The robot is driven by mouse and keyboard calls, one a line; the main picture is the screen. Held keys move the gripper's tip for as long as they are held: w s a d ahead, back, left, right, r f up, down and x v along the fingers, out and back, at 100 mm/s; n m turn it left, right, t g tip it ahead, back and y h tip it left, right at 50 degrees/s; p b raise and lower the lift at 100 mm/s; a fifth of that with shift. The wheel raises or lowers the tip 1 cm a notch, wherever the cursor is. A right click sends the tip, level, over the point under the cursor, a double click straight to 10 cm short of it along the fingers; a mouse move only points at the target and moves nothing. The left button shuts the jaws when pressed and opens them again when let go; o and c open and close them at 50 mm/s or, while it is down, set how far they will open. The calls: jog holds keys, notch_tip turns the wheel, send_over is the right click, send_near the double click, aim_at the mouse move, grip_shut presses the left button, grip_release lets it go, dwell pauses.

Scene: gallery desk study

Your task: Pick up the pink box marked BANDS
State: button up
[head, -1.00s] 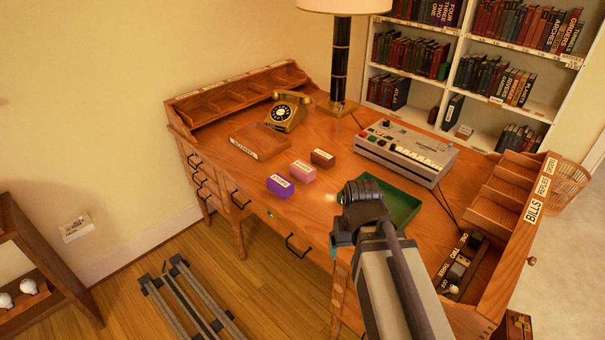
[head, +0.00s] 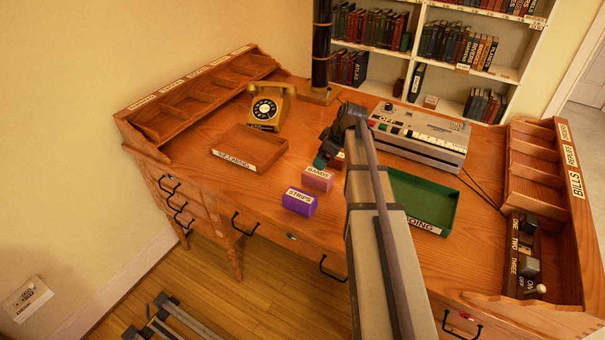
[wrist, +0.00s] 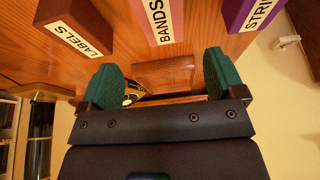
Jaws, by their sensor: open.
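The pink box marked BANDS (head: 317,180) sits on the desk between the purple STRIPS box (head: 299,203) and the brown LABELS box (head: 339,160). My gripper (head: 322,160) is just behind it in the head view and partly covers the brown box. In the wrist view, the pink box (wrist: 157,18) is cut off at the top edge, with the LABELS box (wrist: 72,25) left and the STRIPS box (wrist: 250,12) right. The green fingers of my gripper (wrist: 160,80) are apart, with no box between them. The pink box lies beyond the fingertips in that view.
The wooden INCOMING tray (head: 213,142) and a brass telephone (head: 268,108) stand at the left. The green tray (head: 449,207) lies right of my arm, with a grey machine (head: 420,138) behind it. A dark lamp post (head: 321,55) rises at the back.

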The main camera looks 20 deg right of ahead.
aim_at(319, 173)
jog(key=shift+s+d+r, duration=0.15)
jog(key=shift+s+d, duration=0.1)
jog(key=shift+s, duration=0.15)
jog(key=b+x, duration=0.5)
jog(key=x, duration=0.1)
jog(key=shift+s+d, duration=0.1)
jog(key=shift+b, duration=0.35)
jog(key=b+x, duration=0.5)
jog(key=shift+s+f, duration=0.1)
jog(key=shift+f, duration=0.2)
jog(key=shift+a+r, duration=0.25)
jog(key=shift+f, duration=0.2)
jog(key=c, duration=1.1)
